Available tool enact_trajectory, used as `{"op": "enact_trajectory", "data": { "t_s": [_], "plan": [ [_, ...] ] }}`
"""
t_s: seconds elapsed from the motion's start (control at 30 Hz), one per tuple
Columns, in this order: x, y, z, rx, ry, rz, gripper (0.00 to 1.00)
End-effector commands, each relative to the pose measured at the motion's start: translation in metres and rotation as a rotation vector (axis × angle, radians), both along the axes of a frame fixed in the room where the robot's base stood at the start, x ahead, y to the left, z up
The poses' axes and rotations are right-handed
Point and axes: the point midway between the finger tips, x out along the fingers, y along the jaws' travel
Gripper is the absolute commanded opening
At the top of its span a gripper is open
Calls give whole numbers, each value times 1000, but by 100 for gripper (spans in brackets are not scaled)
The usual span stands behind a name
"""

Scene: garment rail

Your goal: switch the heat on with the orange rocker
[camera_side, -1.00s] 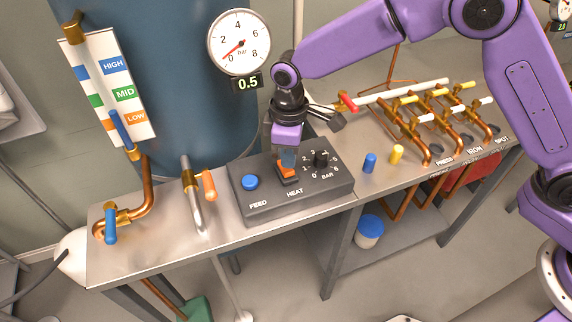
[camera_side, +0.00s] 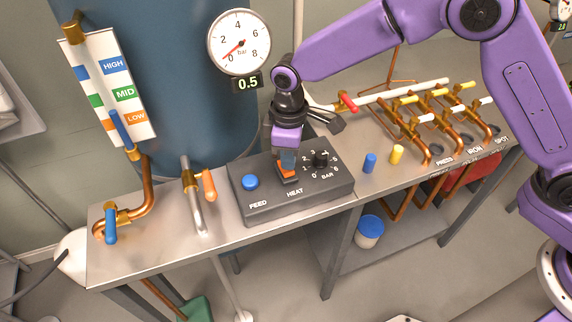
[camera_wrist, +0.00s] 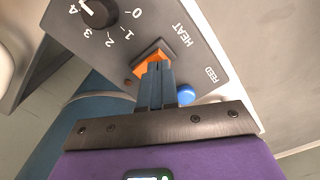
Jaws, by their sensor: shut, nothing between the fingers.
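The orange rocker (camera_side: 284,171) sits in a dark square frame above the word HEAT on a grey control box. My gripper (camera_side: 288,174) points down with its shut fingertips at the rocker and partly hides it. In the wrist view the shut fingers (camera_wrist: 156,68) reach to the orange rocker (camera_wrist: 149,69) and overlap it. They look to be touching it, but I cannot tell how hard. Which way the rocker is tipped is not clear. The control box (camera_side: 240,205) stands on the metal bench.
On the box, a blue FEED button (camera_side: 250,182) is left of the rocker and a black BAR knob (camera_side: 321,158) right. The boiler (camera_side: 165,90) stands behind; its gauge (camera_side: 240,42) reads about 0.5. Copper pipes with valve handles (camera_side: 420,118) are at right.

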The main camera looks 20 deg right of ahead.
Motion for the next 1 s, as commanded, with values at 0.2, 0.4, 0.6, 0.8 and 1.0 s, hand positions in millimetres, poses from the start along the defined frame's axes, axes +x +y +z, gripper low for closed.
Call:
{"op": "enact_trajectory", "data": {
  "t_s": [0.2, 0.4, 0.6, 0.8, 1.0],
  "plan": [
    [0, 0, -3, -1, 1, 0, 0],
    [0, 0, -6, -2, 1, 0, 0],
    [0, 0, -8, -2, 1, 0, 0],
    [0, 0, -11, -1, 1, 0, 0],
    [0, 0, -13, -1, 1, 0, 0]
  ]
}}
